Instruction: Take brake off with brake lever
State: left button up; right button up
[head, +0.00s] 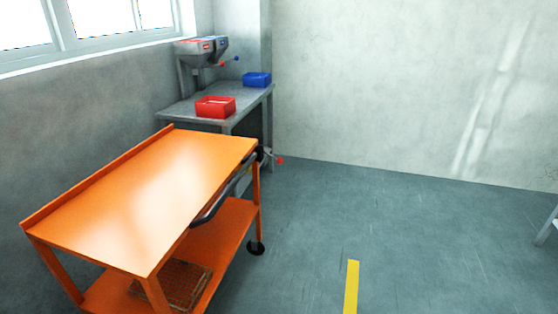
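An orange cart (150,195) with a flat top and a lower shelf stands at the left along the wall. A dark handle bar (222,195) runs along its right side. A small lever with a red tip (280,160) sticks out near the cart's far right corner, and this looks like the brake lever. Its mount is partly hidden by the corner, and I cannot tell its exact setting. A black wheel (256,248) shows below. Neither of my grippers is in view.
A brown mesh piece (180,282) lies on the lower shelf. The floor right of the cart is clear, with a yellow stripe (351,288).

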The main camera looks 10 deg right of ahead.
aim_at(280, 160)
jog(key=i+l+u, duration=0.2)
jog(key=u, duration=0.25)
jog(key=i+l+u, duration=0.1)
jog(key=l+u, duration=0.4)
jog(key=i+l+u, duration=0.15)
jog(key=l, duration=0.3)
jog(key=l+u, duration=0.1)
jog(key=l, duration=0.3)
jog(key=i+l, duration=0.1)
jog(key=l, duration=1.1)
jog(key=i+l+u, duration=0.1)
jog(key=l, duration=1.1)
